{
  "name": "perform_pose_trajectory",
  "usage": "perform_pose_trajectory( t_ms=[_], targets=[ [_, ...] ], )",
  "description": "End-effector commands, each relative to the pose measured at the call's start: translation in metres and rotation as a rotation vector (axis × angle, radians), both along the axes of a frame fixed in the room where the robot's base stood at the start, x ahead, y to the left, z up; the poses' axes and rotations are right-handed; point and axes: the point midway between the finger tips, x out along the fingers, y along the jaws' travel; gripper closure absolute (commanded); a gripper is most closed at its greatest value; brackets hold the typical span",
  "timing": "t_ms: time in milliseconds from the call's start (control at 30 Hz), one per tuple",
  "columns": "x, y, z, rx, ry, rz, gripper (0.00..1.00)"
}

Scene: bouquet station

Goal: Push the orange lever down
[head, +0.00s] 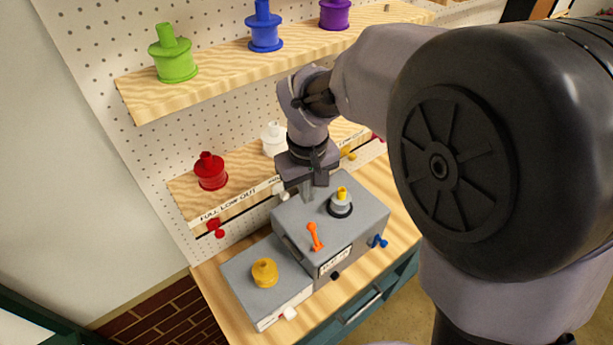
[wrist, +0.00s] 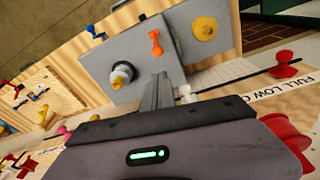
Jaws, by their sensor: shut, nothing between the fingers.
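The orange lever (head: 314,236) stands on top of the taller grey box (head: 355,221), near its left edge. It also shows in the wrist view (wrist: 155,43), beyond my fingertips. My gripper (head: 308,196) is shut and empty, over the back edge of the grey box, behind the lever. In the wrist view my gripper (wrist: 158,78) points toward the lever, with a gap between them. The gripper does not touch the lever. A yellow and grey knob with a black base (head: 341,203) sits on the same box, right of the lever.
A lower grey box with a yellow knob (head: 264,272) stands to the left. A blue lever (head: 379,241) sticks out of the taller box's right side. Behind are a shelf with a red piece (head: 210,171) and a white piece (head: 273,138), and a higher shelf with a green piece (head: 173,54).

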Motion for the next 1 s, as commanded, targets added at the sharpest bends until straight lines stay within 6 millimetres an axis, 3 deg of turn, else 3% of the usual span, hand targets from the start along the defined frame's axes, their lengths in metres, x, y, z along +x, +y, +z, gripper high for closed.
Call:
perform_pose_trajectory(
  t_ms=[167,600,767,1000],
  targets=[
    [0.0,0.0,-0.008,0.0,0.002,-0.002,1.0],
    [0.009,-0.001,-0.087,0.0,0.001,-0.002,1.0],
    [0.01,-0.001,-0.098,0.0,0.0,-0.004,1.0],
    [0.011,-0.001,-0.099,0.001,-0.001,-0.004,1.0]
  ],
)
